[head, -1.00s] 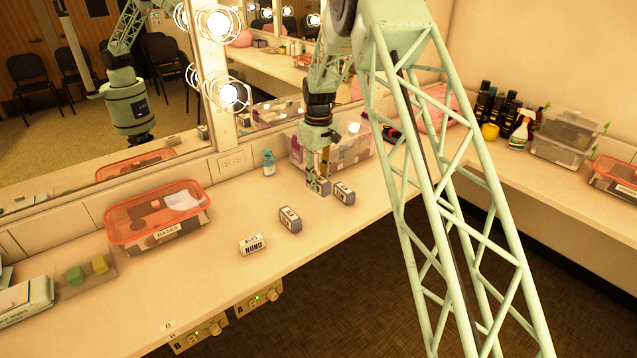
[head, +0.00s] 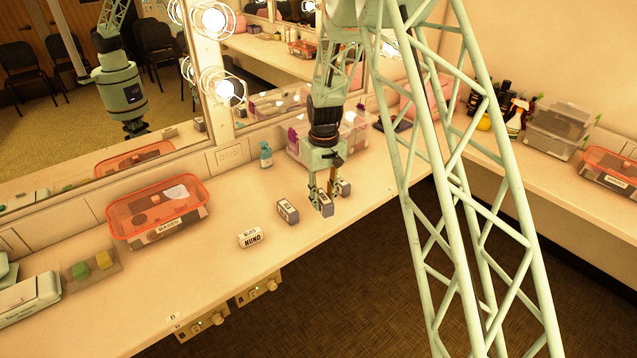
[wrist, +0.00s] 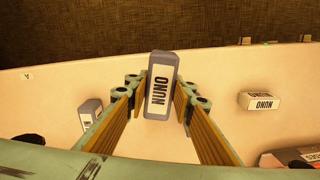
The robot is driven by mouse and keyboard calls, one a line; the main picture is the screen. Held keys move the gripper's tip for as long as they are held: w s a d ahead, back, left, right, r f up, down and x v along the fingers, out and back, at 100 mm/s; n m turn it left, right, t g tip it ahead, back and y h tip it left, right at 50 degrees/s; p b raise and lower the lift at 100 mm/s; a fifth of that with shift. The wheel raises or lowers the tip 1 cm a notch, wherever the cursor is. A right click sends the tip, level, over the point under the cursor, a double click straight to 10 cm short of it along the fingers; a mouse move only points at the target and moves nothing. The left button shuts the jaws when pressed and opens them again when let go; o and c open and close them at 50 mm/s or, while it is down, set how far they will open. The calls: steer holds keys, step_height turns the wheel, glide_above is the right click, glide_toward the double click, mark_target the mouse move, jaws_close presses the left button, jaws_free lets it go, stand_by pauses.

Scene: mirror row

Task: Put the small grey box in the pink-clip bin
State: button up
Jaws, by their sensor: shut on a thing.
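My gripper (head: 324,198) is shut on a small grey box (wrist: 161,86) with a white NUNO label. The box stands upright between the fingers in the wrist view, and it also shows in the head view (head: 323,207). It is low over the counter; I cannot tell whether it touches it. The clear bin with pink-purple clips (head: 299,150) stands behind my gripper against the mirror, partly hidden by my arm. Another grey box (head: 288,211) stands to the left of my gripper, and one more (head: 345,187) is close on its right.
A white NUNO box (head: 250,237) lies further left. A red-rimmed bin (head: 113,222), a small blue bottle (head: 265,155) and a tray with coloured blocks (head: 75,285) are along the counter (head: 200,270). Bottles and stacked bins stand on the right-hand counter.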

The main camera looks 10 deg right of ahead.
steer(key=s+m+p, duration=0.2)
steer(key=s, duration=0.8)
steer(key=shift+s+r+p, duration=0.4)
steer(key=shift+r, duration=0.05)
